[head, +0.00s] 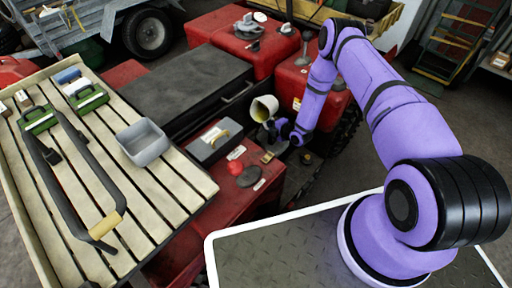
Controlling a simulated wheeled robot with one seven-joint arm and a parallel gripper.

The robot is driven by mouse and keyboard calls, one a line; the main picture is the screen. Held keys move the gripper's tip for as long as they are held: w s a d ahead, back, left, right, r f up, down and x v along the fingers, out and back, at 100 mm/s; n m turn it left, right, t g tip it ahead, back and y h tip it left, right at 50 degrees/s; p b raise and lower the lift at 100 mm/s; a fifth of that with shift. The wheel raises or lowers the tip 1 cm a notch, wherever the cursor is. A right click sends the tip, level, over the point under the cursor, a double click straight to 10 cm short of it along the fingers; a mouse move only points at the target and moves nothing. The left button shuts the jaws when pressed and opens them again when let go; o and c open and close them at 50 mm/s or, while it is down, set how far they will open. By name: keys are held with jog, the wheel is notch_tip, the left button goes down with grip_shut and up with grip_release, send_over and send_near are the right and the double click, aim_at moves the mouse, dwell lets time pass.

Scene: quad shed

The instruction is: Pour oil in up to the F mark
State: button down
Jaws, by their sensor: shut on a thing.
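A cream measuring jug (264,104) with yellowish oil visible inside is held above the red quad (259,205). Its mouth faces up and toward the left; I cannot tell how far it is tilted. My gripper (271,125) is at the jug's lower right side, shut on it, its fingers small and partly hidden. No stream of oil can be made out. Below and left of the jug, a red cap (235,167) and a dark red round piece (248,178) lie on the quad's red bodywork. The F mark and the filler opening cannot be made out.
At left, a slatted rack (150,185) carries a grey tray (144,142), a black bar with a wooden grip and green-fronted boxes. A trailer (108,17) stands behind.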

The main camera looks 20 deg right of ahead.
jog(key=shift+w+d+f+n+t, duration=0.15)
jog(key=shift+w+f+n+t, duration=0.05)
jog(key=shift+f+n+t, duration=0.3)
dwell(2.1)
jog(key=shift+w+d+r, duration=0.1)
dwell(0.6)
jog(key=shift+d+r, duration=0.1)
jog(key=shift+r, duration=0.15)
jog(key=shift+s+a+r+m+g, duration=0.25)
jog(key=shift+r+m+g, duration=0.15)
jog(key=shift+m, duration=0.2)
jog(key=shift+s+a+m+g, duration=0.15)
jog(key=shift+m+g, duration=0.15)
